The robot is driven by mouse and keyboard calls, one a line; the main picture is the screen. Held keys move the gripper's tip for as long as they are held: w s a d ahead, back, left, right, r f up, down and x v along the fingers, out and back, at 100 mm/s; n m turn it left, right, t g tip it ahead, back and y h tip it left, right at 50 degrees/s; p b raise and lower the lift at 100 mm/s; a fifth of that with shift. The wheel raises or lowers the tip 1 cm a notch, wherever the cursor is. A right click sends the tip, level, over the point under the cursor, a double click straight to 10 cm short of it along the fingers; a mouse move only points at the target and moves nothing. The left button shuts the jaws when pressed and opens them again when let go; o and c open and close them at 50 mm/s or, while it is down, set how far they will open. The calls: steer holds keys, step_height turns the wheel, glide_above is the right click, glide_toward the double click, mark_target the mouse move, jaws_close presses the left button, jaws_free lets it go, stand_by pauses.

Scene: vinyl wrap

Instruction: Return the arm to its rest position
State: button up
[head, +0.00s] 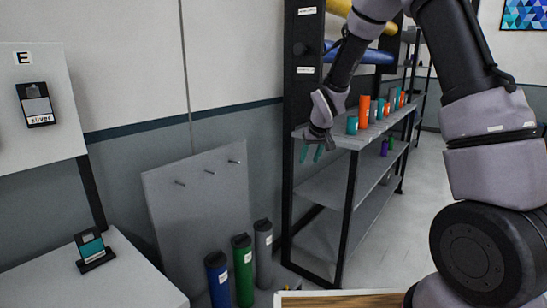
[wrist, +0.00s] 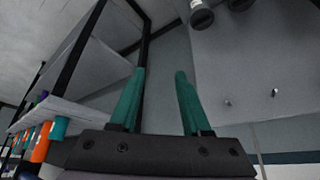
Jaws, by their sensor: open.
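My gripper (head: 311,152) hangs in the air by the near left corner of the shelf unit, its teal fingers pointing down. In the wrist view the two teal fingers (wrist: 158,80) are spread apart with nothing between them. My arm rises from the lower right of the head view, bends over the top and comes down to the gripper. I cannot tell from these frames how far the gripper is from the shelf edge.
A grey shelf unit (head: 340,192) carries several orange and teal cylinders (head: 365,110). A pegboard panel (head: 195,200) leans at the left, with blue (head: 217,280), green (head: 242,268) and grey (head: 264,262) rolls before it. A white table (head: 85,290) holds a small stand (head: 92,248).

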steer(key=s+d+r+m, duration=0.1)
steer(key=s+d+r, duration=0.25)
steer(key=r, duration=0.25)
steer(key=s+d+r+m, duration=0.1)
steer(key=s+d+r, duration=0.25)
steer(key=r, duration=0.25)
steer(key=s+d+r+m, duration=0.1)
steer(key=s+r, duration=0.3)
steer(key=s, duration=0.4)
steer(key=s+d+r+m+t, duration=0.1)
steer(key=s+d+r+m, duration=0.1)
steer(key=s, duration=0.7)
steer(key=s+d+r+m, duration=0.1)
steer(key=s+d+r, duration=0.1)
steer(key=s+r, duration=0.3)
steer(key=s, duration=0.3)
steer(key=shift+s+d+r+m+t+y, duration=0.2)
steer(key=shift+r+m+t+y, duration=0.1)
